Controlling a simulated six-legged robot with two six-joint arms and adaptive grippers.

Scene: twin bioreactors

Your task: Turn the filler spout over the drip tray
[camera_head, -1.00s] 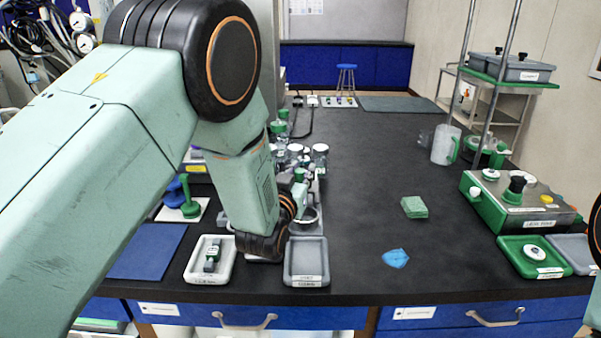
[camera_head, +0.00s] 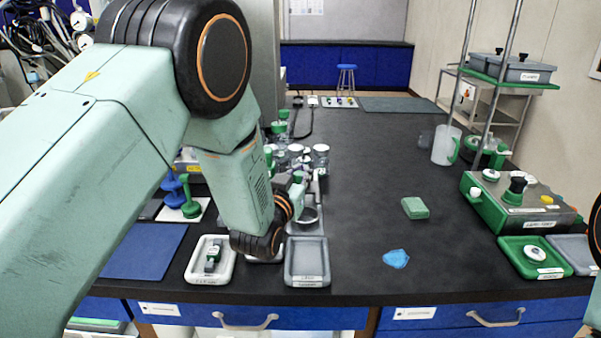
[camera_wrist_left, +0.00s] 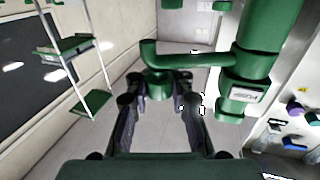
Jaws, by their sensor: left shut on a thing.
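In the left wrist view a green filler spout (camera_wrist_left: 195,61) runs sideways from a thick green upright body with a label and bends down at its left end. My left gripper (camera_wrist_left: 158,88) is shut on the spout near that bent end, a dark finger on each side. In the head view the gripper is mostly hidden behind my own wrist, beside the green and white fittings. A shallow grey tray (camera_head: 307,281) with a label lies at the front, right of my wrist; I cannot tell whether it is the drip tray. My right gripper is not in view.
A white tray (camera_head: 223,278) holding a small green and grey part lies left of my wrist. Bottles with white caps (camera_head: 320,152) stand behind. A green sponge (camera_head: 415,208) and a blue cloth (camera_head: 396,259) lie on the otherwise clear middle of the black bench (camera_head: 370,180).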

